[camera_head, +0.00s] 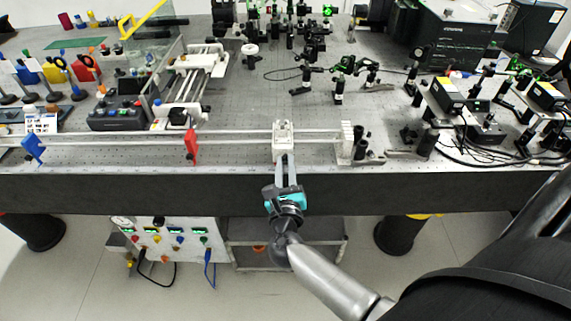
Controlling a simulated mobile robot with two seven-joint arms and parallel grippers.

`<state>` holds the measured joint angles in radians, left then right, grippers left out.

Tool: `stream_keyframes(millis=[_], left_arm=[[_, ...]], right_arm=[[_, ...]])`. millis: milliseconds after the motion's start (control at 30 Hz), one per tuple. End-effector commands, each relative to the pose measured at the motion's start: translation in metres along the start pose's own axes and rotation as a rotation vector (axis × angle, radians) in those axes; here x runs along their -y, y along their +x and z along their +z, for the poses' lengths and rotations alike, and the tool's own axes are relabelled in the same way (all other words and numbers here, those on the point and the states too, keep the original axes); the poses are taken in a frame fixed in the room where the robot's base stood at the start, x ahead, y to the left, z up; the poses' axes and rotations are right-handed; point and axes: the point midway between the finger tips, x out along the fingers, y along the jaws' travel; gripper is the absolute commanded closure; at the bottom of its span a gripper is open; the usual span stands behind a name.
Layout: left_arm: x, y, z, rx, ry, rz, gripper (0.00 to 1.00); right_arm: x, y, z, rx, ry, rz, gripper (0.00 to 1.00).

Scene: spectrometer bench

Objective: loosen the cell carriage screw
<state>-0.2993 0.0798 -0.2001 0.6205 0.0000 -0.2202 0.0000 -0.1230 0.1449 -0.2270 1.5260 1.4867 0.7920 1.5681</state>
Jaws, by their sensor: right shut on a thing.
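The cell carriage (283,134) is a pale block on the long rail (235,137) along the front of the bench. My right gripper (285,159) reaches up from the bench's front edge, its pale fingers pointing away from me at the carriage's near side. The fingers are close together and shut on what appears to be the carriage screw. My left gripper is not in view.
A red clip-like piece (191,146) and a blue one (33,148) stand at the rail to the left. A white ribbed block (346,139) and black cylinders stand right of the carriage. Cables and optics crowd the right side. The bench behind the carriage is mostly clear.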

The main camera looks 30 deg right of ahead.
Motion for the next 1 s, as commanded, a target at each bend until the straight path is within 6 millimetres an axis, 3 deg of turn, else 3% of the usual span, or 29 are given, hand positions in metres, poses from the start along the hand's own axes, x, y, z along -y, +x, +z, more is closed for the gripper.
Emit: stream_keyframes(millis=[367,1000], left_arm=[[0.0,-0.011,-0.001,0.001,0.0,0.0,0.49],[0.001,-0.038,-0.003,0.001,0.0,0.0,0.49]], right_arm=[[0.0,-0.001,0.0,-0.004,-0.216,0.001,1.0],[0.0,-0.001,0.001,-0.003,-0.823,0.003,1.0]])
